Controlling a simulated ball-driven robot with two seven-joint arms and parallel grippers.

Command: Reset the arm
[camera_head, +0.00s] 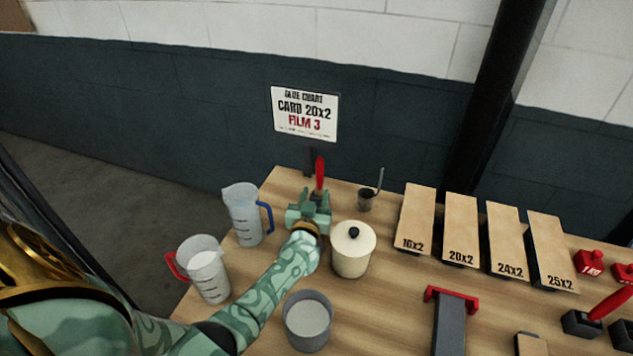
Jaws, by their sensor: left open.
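My left arm reaches in from the lower left over the wooden table (375,302). My left gripper (309,208) is open near the table's back edge. An upright red-handled tool (320,172) shows just beyond it; its lower part is hidden behind the gripper, and I cannot tell whether they touch. A cream lidded pot (352,255) stands close to the right of the gripper. My right gripper is out of view.
A blue-handled jug (243,215) and a red-handled jug (204,270) stand left of my arm. A grey pot (307,322) is in front. A small dark cup (366,200) stands behind. Labelled boards, including 16x2 (415,220), fill the right. A sign (304,113) hangs on the wall.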

